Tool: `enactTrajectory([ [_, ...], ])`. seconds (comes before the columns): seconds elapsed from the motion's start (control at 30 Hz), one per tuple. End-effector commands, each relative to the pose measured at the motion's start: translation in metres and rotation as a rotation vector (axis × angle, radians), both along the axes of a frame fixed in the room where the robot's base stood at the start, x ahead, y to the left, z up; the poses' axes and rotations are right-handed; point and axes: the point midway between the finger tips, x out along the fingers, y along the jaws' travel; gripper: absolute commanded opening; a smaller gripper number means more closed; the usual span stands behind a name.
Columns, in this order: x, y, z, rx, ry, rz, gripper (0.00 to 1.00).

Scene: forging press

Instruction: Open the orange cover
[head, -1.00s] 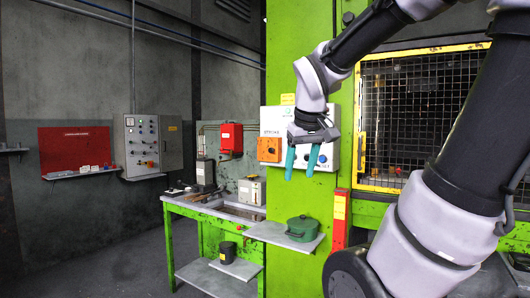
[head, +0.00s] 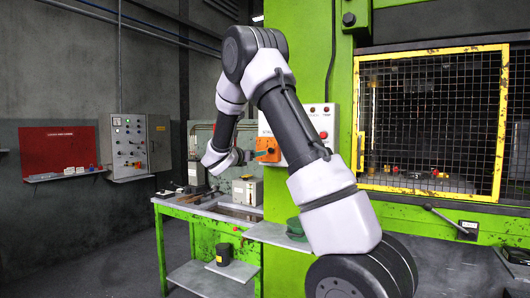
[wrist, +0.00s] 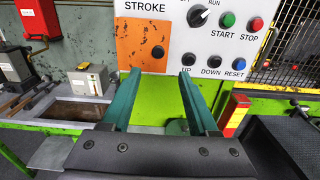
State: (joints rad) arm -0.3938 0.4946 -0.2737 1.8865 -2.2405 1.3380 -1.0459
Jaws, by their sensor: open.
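The orange cover (wrist: 138,42) is a flat, scuffed plate with a dark round knob, lying against the left part of the white control panel (wrist: 185,42) under the word STROKE. In the head view the orange cover (head: 267,149) shows just left of my arm's forearm. My gripper (wrist: 160,74) is open and empty, with its two teal fingers apart and pointing at the panel. The cover's lower edge and knob lie just beyond the fingertips, nearer the left finger. In the head view my gripper (head: 250,156) is small beside the cover, and its fingers are hard to make out.
The panel has a selector knob (wrist: 199,16), a green START button (wrist: 228,19) and a red STOP button (wrist: 257,23). A green workbench (head: 210,216) stands left below. A yellow-framed mesh guard (head: 430,120) is on the right. A green pot (head: 296,229) sits on a shelf, partly hidden.

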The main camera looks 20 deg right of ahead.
Motion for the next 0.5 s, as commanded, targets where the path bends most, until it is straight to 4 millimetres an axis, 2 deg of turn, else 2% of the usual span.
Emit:
enactTrajectory([
  [0.17,0.012,-0.012,0.0,-0.016,0.005,0.005,0.6],
  [0.5,0.05,-0.062,-0.001,-0.012,0.003,0.003,0.6],
])
